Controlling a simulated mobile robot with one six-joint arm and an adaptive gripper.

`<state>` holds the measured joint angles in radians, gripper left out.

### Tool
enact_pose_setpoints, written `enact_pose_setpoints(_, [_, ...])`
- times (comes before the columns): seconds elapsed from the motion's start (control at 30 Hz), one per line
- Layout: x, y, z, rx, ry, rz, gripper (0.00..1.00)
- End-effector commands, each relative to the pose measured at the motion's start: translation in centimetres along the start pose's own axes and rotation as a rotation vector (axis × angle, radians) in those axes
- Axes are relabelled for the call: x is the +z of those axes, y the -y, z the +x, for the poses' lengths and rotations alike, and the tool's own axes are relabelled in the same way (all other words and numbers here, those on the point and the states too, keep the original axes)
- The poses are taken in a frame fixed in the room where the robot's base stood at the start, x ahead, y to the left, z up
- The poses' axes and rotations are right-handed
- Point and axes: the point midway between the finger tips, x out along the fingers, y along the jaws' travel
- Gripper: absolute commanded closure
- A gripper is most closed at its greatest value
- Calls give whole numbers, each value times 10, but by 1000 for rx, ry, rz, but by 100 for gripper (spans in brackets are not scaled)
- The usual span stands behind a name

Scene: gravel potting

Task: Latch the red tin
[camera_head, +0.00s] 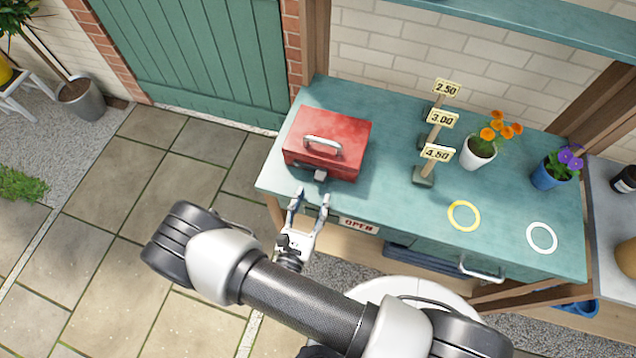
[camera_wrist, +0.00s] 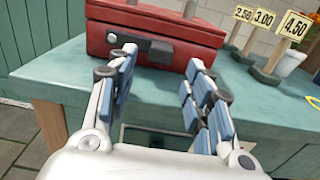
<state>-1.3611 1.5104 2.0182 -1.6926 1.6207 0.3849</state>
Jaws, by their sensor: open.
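The red tin (camera_head: 327,139) is a box with a closed-looking lid and a grey handle on top. It sits at the left end of the teal table (camera_head: 400,223). A dark grey latch (camera_head: 320,175) is on its front face, and the latch also shows in the wrist view (camera_wrist: 160,51). My gripper (camera_head: 309,194) is open and empty in front of the tin, just off the table's front edge. In the wrist view the fingers (camera_wrist: 163,62) point at the tin's front, with the latch between the fingertips. I cannot tell whether the latch is fastened.
Price signs (camera_head: 437,152) stand right of the tin. An orange-flowered white pot (camera_head: 478,153) and a blue pot (camera_head: 549,174) stand farther right. Yellow (camera_head: 464,229) and white rings mark the table. An OPEN sign (camera_head: 359,225) hangs on its front edge.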

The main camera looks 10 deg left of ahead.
Motion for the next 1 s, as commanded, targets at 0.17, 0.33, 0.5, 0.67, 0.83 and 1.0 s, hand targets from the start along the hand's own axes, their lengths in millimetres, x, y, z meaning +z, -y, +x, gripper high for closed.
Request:
enact_pose_setpoints(0.17, [0,1,32,-5,0,1,53])
enact_pose_setpoints(0.33, [0,0,50,-3,0,0,53])
enact_pose_setpoints(0.5, [0,0,56,0,0,0,53])
enact_pose_setpoints(0.67, [0,0,56,0,0,-1,53])
enact_pose_setpoints(0.83, [0,0,56,0,0,0,60])
enact_pose_setpoints(1.0, [0,0,56,0,0,-1,71])
